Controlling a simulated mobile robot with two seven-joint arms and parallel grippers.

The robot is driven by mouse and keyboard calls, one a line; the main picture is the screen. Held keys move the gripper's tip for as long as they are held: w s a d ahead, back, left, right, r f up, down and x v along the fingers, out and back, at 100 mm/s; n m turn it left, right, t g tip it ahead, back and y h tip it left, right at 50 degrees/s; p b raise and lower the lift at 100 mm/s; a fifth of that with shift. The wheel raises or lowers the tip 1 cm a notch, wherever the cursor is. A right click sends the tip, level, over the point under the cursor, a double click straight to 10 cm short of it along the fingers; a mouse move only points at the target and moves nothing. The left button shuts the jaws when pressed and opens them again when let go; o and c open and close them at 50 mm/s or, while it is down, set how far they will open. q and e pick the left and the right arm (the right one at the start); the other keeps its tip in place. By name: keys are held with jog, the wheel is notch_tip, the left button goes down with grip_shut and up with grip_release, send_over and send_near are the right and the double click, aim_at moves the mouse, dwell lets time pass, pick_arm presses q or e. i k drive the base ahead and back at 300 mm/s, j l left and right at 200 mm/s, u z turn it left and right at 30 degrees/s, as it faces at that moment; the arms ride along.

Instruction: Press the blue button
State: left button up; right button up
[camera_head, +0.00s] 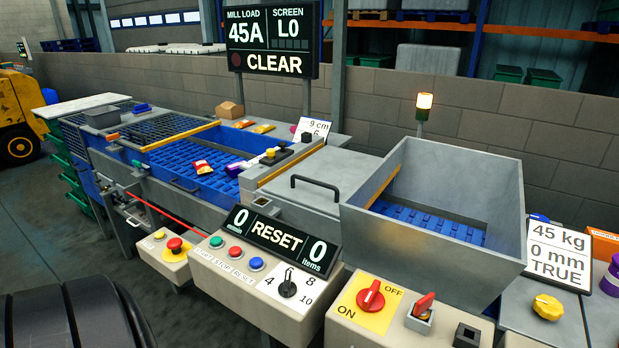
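The blue button (256,264) is on the sloping top of a beige control box (225,272) in the middle of the head view. It is the rightmost in a row with a green button (215,242) and a red button (235,252). Printed labels below the row read START, STOP and RESET, with RESET by the blue button. Nothing covers the blue button. Neither of my grippers is in view.
A RESET display (272,240) stands behind the buttons. A black selector knob (288,288) is to their right. A red emergency stop (174,244) sits on a box to the left. A red-and-yellow switch (371,297) is at right. A grey hopper (450,240) rises behind.

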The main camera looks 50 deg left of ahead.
aim_at(255, 263)
jog(key=u, duration=1.8)
